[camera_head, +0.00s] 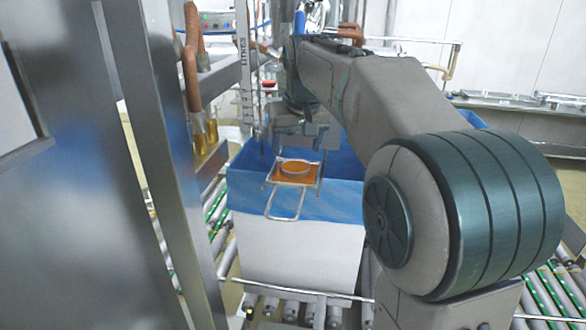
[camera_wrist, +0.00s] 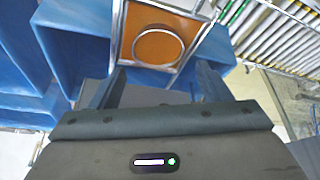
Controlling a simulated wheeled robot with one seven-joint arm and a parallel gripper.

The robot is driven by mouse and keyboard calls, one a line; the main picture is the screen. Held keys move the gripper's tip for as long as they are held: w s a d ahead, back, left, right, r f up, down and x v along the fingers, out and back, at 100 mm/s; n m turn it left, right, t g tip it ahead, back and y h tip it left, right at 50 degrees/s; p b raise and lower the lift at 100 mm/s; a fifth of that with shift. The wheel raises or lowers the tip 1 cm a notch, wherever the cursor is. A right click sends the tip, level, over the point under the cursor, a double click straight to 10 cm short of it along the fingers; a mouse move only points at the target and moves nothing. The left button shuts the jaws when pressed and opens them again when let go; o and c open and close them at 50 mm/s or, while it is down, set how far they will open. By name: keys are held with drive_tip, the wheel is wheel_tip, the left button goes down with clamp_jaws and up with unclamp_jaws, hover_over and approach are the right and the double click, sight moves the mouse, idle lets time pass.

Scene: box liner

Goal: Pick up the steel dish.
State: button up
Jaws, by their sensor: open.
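The steel dish (camera_head: 295,171) is a low round dish with a shiny rim and an orange-looking inside. It sits on a small orange plate in a wire-framed holder (camera_head: 285,215) with a loop handle, at the blue-lined box. In the wrist view the dish (camera_wrist: 158,46) shows at top centre, inside the metal frame (camera_wrist: 120,20). My gripper (camera_head: 300,143) is just above and behind the dish in the head view. In the wrist view its two fingers (camera_wrist: 158,84) are apart and empty, with the dish beyond their tips. I see no contact with the dish.
A white box (camera_head: 295,255) with a blue liner (camera_head: 248,198) stands on a roller conveyor (camera_head: 560,295). A steel post and cabinet (camera_head: 70,200) fill the left side. Copper-coloured pipes (camera_head: 192,70) hang near the post. My arm covers much of the right side.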

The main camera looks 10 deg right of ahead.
sight(295, 170)
drive_tip(key=shift+d+f, duration=0.3)
drive_tip(key=shift+f, duration=0.15)
drive_tip(key=p+x, duration=0.1)
drive_tip(key=x, duration=0.4)
drive_tip(key=shift+w+a+r, duration=0.1)
drive_tip(key=shift+a, duration=0.05)
drive_tip(key=c, duration=0.7)
